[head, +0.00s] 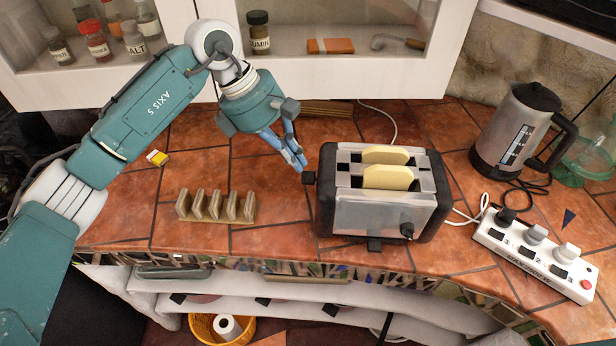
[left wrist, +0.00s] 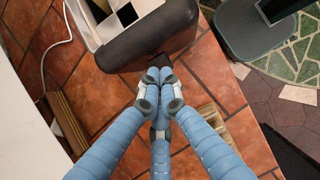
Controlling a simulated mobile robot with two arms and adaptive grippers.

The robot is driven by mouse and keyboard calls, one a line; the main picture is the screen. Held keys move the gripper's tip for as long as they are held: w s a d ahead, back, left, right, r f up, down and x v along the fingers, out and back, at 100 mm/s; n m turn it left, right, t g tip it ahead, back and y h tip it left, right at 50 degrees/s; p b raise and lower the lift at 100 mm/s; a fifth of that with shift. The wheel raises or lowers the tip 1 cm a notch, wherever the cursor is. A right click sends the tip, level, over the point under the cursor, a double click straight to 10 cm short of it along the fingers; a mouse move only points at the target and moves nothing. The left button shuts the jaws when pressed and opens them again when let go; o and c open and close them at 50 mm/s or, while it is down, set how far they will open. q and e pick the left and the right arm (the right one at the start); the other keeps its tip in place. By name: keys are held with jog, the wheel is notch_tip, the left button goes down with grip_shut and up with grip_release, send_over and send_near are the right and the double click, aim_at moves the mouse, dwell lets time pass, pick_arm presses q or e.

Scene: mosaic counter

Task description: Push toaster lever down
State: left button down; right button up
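The silver and black toaster (head: 365,215) stands on the tiled counter with two slices of bread (head: 388,178) showing in its slots. A black lever (head: 309,178) sticks out from its left side, high up. My left gripper (head: 299,163) is just above and left of this lever, its blue fingers pointing down towards it. In the left wrist view the three fingertips (left wrist: 154,78) are drawn together with nothing seen between them, close to the toaster's black end (left wrist: 150,35). I cannot tell whether they touch the lever. My right gripper is not in view.
A toast rack (head: 217,207) stands left of the toaster. A kettle (head: 515,130), a glass bowl (head: 585,160) and a white power strip (head: 535,255) are to the right. A cabinet (head: 350,80) with spice jars borders the back. The counter's front edge curves below the toaster.

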pick_arm(q)
jog(key=shift+x, duration=1.1)
jog(key=a+f+b, duration=0.1)
jog(key=f+b, duration=0.1)
jog(key=b, duration=0.1)
jog(key=a+f+b, duration=0.1)
jog(key=a+b, duration=0.1)
jog(key=b, duration=0.1)
jog(key=shift+w+f, duration=0.15)
jog(key=shift+f, duration=0.25)
jog(key=shift+r, duration=0.1)
jog(key=v, duration=1.1)
jog(key=shift+a+r, duration=0.25)
jog(key=shift+r, duration=0.1)
